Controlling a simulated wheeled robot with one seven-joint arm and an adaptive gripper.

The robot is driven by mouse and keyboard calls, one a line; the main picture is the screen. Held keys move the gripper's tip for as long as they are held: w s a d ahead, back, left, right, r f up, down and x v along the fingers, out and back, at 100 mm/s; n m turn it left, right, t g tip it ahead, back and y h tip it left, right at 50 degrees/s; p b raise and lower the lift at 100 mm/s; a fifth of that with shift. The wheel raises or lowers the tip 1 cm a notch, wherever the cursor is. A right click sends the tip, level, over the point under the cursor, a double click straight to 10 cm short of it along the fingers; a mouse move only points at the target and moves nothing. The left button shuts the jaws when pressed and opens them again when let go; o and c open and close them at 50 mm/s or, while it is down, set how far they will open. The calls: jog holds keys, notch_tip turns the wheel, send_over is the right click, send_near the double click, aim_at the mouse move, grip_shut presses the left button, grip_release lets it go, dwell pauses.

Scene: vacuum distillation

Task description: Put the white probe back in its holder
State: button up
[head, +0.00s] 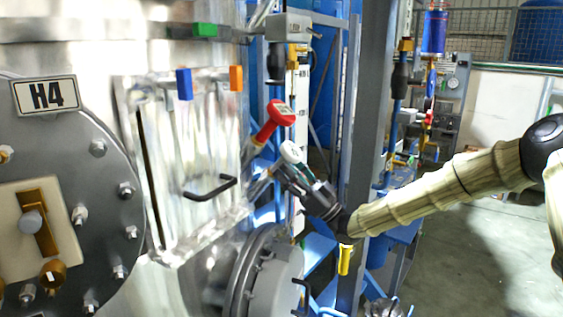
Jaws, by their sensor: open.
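The white probe (291,151) has a rounded white head with a dark green band. It is near the middle of the head view, tilted, beside the right edge of the metal tank wall. My gripper (284,172) is open, and its dark fingers are right at the probe, just below its head. I cannot tell whether the fingers touch it. The probe's lower part is mostly hidden by the gripper, so I cannot tell whether it sits in its holder. A red-headed probe (280,114) stands tilted just above and to the left.
A panel with a black handle (210,188) lies left of the gripper. A round flange (270,272) juts out below. A grey steel column (362,120) and blue frame stand close behind my wrist. Open floor (460,255) lies to the right.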

aim_at(299, 155)
jog(key=shift+w+a, duration=0.65)
jog(key=shift+w, duration=0.05)
jog(key=shift+s+r, duration=0.3)
jog(key=shift+w+f, duration=0.1)
jog(key=shift+w, duration=0.1)
jog(key=c, duration=0.4)
jog(key=shift+s, duration=0.1)
grip_shut()
jog(key=shift+d+r, duration=0.15)
jog(key=shift+r, duration=0.05)
jog(key=shift+s+d+r, duration=0.15)
jog(key=shift+d+r, duration=0.15)
jog(key=shift+r, duration=0.15)
jog(key=shift+d+r, duration=0.1)
jog(key=shift+r, duration=0.05)
jog(key=shift+s+d+r, duration=0.2)
jog(key=shift+d+r, duration=0.3)
jog(key=shift+r, duration=0.1)
jog(key=shift+s+d+r, duration=0.2)
jog(key=shift+d+r, duration=0.25)
jog(key=shift+r, duration=0.15)
jog(key=shift+s+d+r, duration=0.1)
jog(key=shift+d+r, duration=0.2)
